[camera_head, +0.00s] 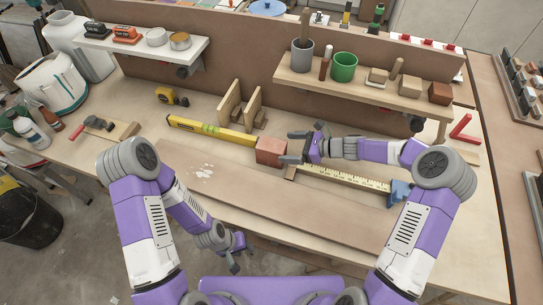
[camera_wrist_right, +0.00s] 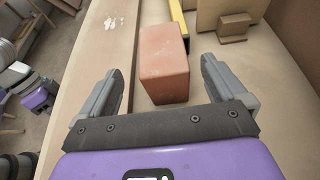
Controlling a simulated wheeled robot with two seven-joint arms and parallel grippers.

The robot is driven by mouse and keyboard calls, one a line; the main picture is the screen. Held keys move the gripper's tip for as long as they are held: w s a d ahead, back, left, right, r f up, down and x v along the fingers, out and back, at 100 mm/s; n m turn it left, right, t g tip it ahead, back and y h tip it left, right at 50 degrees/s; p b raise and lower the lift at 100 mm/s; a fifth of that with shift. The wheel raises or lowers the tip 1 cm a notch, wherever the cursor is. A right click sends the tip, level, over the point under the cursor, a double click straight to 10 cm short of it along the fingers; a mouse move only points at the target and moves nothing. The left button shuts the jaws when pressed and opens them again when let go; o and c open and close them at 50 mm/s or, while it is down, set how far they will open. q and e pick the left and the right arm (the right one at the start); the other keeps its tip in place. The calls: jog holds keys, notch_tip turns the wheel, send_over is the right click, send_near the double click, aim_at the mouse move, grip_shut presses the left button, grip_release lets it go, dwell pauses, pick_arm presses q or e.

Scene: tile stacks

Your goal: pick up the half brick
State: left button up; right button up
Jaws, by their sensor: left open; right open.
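The half brick (camera_head: 271,151) is a reddish-brown block standing on the workbench near the right end of the yellow level. In the right wrist view the half brick (camera_wrist_right: 163,68) lies ahead of and partly between the two fingers, with a gap to each. My right gripper (camera_head: 291,147) is open and empty, just to the right of the brick; its fingers (camera_wrist_right: 155,88) point toward it. My left gripper (camera_head: 238,254) hangs low in front of the bench's front edge, away from the brick, open and empty.
A yellow level (camera_head: 208,132) lies left of the brick, and wooden bookend-like pieces (camera_head: 240,108) stand behind it. A long plank (camera_head: 270,205) lies along the bench front. A wooden shelf (camera_head: 360,92) with cups and blocks overhangs behind my right arm.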

aim_at(277, 146)
jog(key=b+x, duration=0.1)
jog(key=x, duration=0.6)
jog(key=shift+w+a+f, duration=0.15)
jog(key=shift+w+a, duration=0.15)
grip_shut()
jog(key=shift+r, duration=0.25)
